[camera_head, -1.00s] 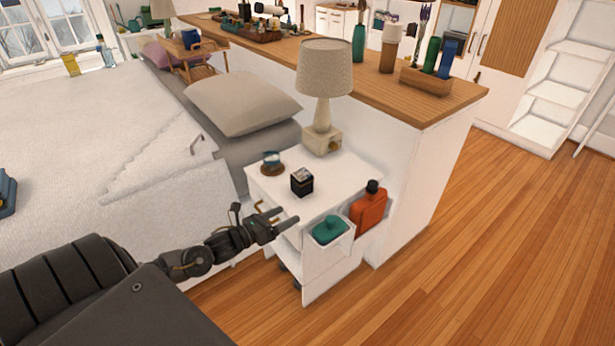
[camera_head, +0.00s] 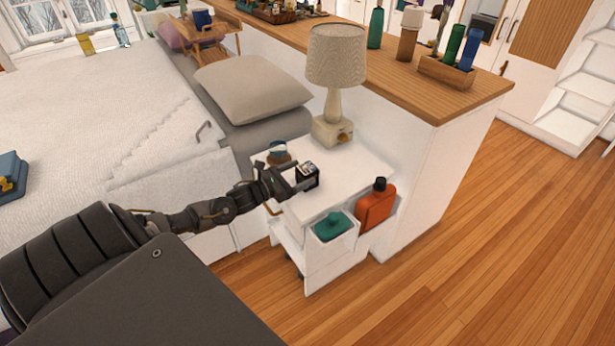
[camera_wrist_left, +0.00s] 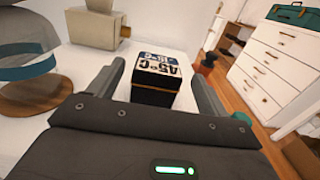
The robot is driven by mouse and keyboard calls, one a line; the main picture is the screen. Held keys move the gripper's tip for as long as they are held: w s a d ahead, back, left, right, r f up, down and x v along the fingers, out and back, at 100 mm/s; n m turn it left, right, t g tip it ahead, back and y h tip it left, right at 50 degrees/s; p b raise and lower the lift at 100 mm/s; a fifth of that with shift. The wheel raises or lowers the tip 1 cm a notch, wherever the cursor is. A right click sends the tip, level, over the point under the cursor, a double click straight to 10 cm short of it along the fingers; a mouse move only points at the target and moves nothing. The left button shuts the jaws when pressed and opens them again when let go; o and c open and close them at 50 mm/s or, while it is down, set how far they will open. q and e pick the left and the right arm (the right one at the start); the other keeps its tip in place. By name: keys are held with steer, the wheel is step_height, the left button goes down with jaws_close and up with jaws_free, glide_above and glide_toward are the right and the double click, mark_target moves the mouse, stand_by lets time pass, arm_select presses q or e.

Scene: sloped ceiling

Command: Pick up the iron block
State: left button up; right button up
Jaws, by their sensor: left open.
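The iron block seems to be the small dark cube (camera_head: 308,174) with a printed top, standing on the white nightstand (camera_head: 350,172). In the left wrist view the block (camera_wrist_left: 155,85) sits between the two fingers, with lettering on its top. My left gripper (camera_head: 302,180) is at the block and open. In the wrist view its fingers (camera_wrist_left: 158,88) stand on either side of the block, with a gap visible on both sides. My right gripper is not in view.
A round wooden-based object (camera_head: 279,154) stands close left of the block. A beige lamp (camera_head: 335,90) stands behind it. A teal item (camera_head: 331,224) and an orange bottle (camera_head: 375,207) sit in side holders at the nightstand's front. The bed (camera_head: 100,110) is at left.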

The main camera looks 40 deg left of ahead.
mark_target(315, 166)
arm_select(q)
steer(key=shift+x, duration=2.7)
steer(key=shift+a+f, duration=0.1)
steer(key=shift+a, duration=0.05)
steer(key=c, duration=1.6)
